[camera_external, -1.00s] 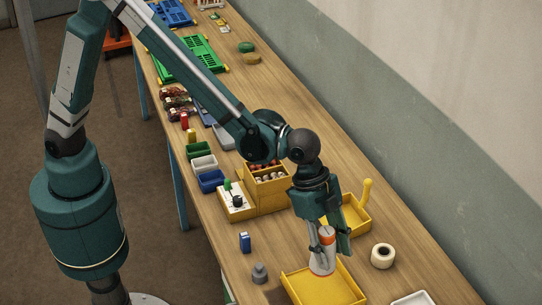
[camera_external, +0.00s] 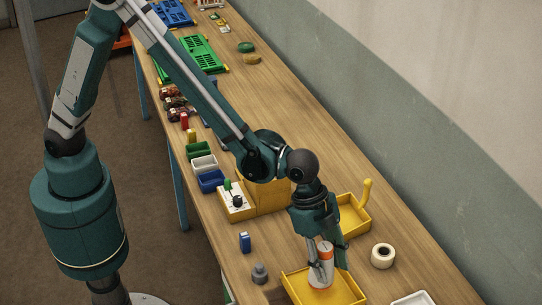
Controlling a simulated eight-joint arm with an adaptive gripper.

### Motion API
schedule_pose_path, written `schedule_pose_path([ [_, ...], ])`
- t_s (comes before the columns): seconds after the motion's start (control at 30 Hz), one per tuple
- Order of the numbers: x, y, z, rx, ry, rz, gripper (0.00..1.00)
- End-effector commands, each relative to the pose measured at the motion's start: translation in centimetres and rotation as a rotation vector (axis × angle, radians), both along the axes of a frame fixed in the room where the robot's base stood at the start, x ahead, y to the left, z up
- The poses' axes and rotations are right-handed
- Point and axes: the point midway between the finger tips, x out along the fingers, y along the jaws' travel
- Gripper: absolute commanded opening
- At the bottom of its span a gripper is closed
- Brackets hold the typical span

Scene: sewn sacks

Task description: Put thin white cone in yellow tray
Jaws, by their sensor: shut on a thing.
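The thin white cone (camera_external: 321,274) has an orange band near its top and stands about upright. My gripper (camera_external: 328,257) is shut on it from above, with a finger on each side. The yellow tray (camera_external: 345,292) lies at the front of the table, and the cone's lower end is over or inside it. I cannot tell whether the cone touches the tray's floor. The tray's front edge is cut off by the picture.
A second yellow tray (camera_external: 352,226) with an upright handle stands just behind my gripper. A white tape roll (camera_external: 383,255) lies to the right, and a white tray (camera_external: 413,299) at the front right. A grey weight (camera_external: 260,273) and a blue box (camera_external: 245,242) stand left.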

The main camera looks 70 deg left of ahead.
Motion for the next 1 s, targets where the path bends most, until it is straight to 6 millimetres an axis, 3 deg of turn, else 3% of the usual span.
schedule_pose_path([
  [0.27,0.0,0.0,-0.2,0.0,0.0,0.0,0.22],
  [0.7,0.0,0.0,-3.8,0.0,0.0,0.0,0.22],
  [1.0,0.0,0.0,-4.1,0.0,0.0,0.0,0.22],
])
